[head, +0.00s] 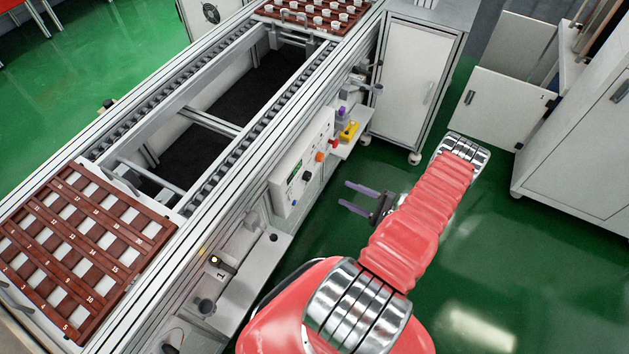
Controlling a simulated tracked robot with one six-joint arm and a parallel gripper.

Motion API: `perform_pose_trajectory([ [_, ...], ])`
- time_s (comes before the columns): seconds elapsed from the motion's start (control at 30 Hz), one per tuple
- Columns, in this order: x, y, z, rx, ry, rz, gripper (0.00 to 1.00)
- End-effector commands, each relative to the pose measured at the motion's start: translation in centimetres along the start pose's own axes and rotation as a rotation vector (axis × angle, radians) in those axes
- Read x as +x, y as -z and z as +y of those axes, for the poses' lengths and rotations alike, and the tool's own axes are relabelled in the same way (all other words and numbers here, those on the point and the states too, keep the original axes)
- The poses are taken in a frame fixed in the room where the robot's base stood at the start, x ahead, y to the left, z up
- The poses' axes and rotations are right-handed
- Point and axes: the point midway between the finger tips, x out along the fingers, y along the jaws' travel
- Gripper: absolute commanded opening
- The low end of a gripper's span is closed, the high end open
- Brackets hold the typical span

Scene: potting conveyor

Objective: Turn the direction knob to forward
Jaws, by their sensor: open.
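A pale control panel (284,192) is fixed to the near side of the conveyor frame. It carries a small green display (295,168), a black knob (306,176), an orange control (319,157) and a red control (333,143). The black knob may be the direction knob; its label and pointer are too small to read. My gripper (344,194) is to the right of the panel, apart from it, with its two dark fingers pointing left towards it. The fingers are spread and nothing is between them.
The conveyor (232,140) runs diagonally, with a brown numbered tray (75,255) at its near end and another tray (318,15) holding white pots at the far end. A yellow object (349,131) sits on a side ledge.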

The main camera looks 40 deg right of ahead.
Motion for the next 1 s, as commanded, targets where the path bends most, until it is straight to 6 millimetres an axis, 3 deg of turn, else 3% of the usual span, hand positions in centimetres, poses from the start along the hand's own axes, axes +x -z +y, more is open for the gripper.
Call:
perform_pose_trajectory([
  [0.37, 0.9, -0.1, 0.0, 0.001, -0.003, -0.003, 0.48],
  [1.0, 9.3, -0.1, 0.1, 0.000, -0.005, -0.004, 0.48],
])
